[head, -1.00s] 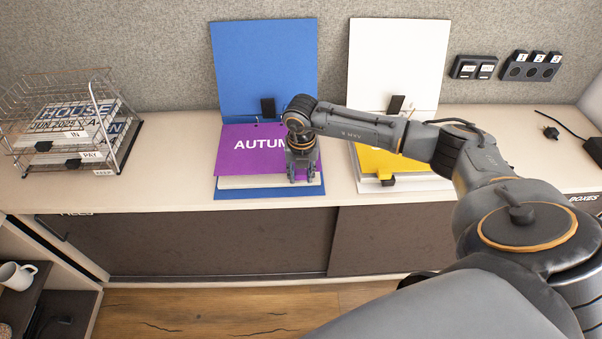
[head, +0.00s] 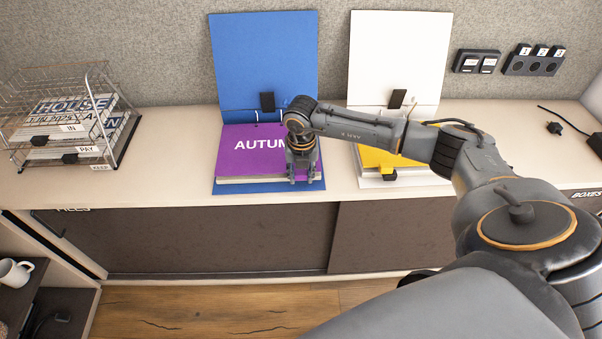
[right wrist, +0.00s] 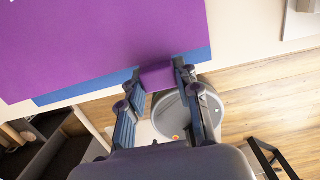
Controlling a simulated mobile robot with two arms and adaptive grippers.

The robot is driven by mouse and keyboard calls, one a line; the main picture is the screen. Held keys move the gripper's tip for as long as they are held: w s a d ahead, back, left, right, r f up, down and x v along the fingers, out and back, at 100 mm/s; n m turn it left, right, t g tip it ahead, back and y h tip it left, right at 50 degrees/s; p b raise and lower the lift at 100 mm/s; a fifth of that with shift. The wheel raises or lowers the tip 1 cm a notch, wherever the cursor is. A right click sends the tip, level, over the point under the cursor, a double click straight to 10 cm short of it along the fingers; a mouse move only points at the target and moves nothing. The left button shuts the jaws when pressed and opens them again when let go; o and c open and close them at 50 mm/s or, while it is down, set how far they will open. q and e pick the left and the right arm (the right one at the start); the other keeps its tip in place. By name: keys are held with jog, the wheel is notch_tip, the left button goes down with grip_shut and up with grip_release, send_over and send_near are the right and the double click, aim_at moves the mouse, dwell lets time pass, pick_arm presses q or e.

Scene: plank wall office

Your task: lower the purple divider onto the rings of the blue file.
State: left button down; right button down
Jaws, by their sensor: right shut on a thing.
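The purple divider (head: 245,150), printed AUTUMN, lies over the paper stack in the open blue file (head: 262,55). Its far edge is close to the file's rings (head: 240,116); I cannot tell whether its holes are on them. My right gripper (head: 304,178) is at the divider's near right part and hides the end of the word. In the right wrist view the two fingers (right wrist: 157,80) are shut on a purple tab of the divider (right wrist: 110,35), with the blue cover edge beyond. My left gripper is not in view.
An open white file (head: 398,50) with a yellow divider (head: 380,158) stands to the right. A wire tray rack (head: 68,120) is at the left. Sockets (head: 535,60) are on the wall. The counter between rack and blue file (head: 165,155) is clear.

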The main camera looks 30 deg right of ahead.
jog(key=shift+f+b, duration=0.65)
jog(key=shift+f, duration=0.25)
jog(key=c, duration=0.9)
grip_release()
jog(key=shift+o, duration=0.2)
notch_tip(320, 180, up, 12)
jog(key=shift+s+a, duration=0.25)
jog(key=shift+s, duration=0.2)
jog(key=shift+a, duration=0.1)
